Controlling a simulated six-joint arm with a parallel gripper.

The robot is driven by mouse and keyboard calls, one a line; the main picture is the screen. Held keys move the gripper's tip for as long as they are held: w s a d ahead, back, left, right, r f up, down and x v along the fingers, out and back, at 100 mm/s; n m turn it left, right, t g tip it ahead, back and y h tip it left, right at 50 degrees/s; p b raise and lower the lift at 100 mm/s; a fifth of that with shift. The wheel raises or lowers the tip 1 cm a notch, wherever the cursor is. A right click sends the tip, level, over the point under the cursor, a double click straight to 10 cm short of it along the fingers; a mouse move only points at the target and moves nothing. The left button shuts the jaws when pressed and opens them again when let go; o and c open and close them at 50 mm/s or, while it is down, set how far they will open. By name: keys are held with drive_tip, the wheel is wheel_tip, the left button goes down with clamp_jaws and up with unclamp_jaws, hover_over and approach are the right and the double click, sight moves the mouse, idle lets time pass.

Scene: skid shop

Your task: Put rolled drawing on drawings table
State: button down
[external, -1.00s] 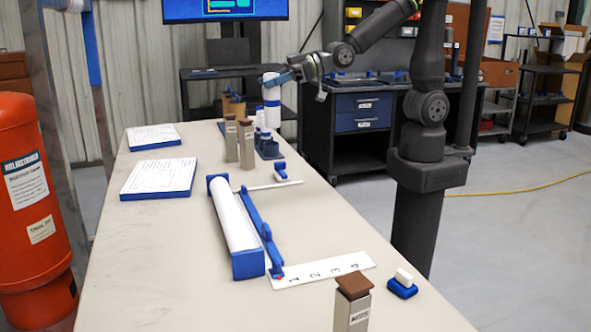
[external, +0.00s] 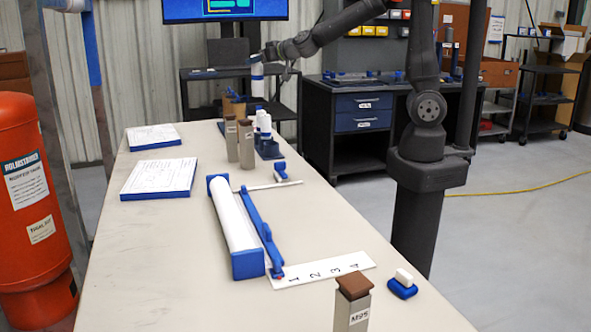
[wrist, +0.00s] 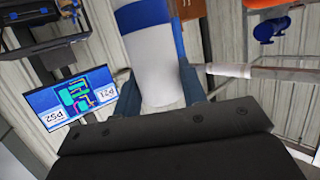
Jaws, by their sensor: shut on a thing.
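My gripper (external: 263,56) is shut on the rolled drawing (external: 257,84), a white tube with blue bands. It holds the roll upright in the air beyond the far end of the long pale table (external: 150,270). In the wrist view the roll (wrist: 158,70) stands between the blue fingers of my gripper (wrist: 162,88). Sheets on blue boards (external: 158,178) lie on the pale table's left side. I cannot tell for certain which surface is the drawings table.
A white roller in a blue frame (external: 234,220) lies mid-table, beside a numbered strip (external: 320,268). Several capped metal posts (external: 246,145) and small bottles stand at the far end. A dark bench (external: 210,74) and a monitor (external: 225,9) are behind. The table's left front is bare.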

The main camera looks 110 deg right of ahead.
drive_tip(key=s+d+f+m+g+h, duration=0.1)
drive_tip(key=s+d+m+g+h, duration=0.2)
drive_tip(key=s+d, duration=0.55)
wheel_tip(320, 180, down, 25)
drive_tip(key=w+d+g, duration=0.1)
drive_tip(key=shift+w+d+y, duration=0.2)
drive_tip(key=shift+d+y, duration=0.05)
drive_tip(key=shift+y, duration=0.05)
drive_tip(key=shift+f+m, duration=0.3)
drive_tip(key=shift+f, duration=0.1)
idle(0.3)
drive_tip(key=c, duration=0.8)
unclamp_jaws()
drive_tip(key=v, duration=1.7)
drive_tip(key=shift+s, duration=0.2)
drive_tip(key=shift+a+r, duration=0.1)
drive_tip(key=shift+r, duration=0.05)
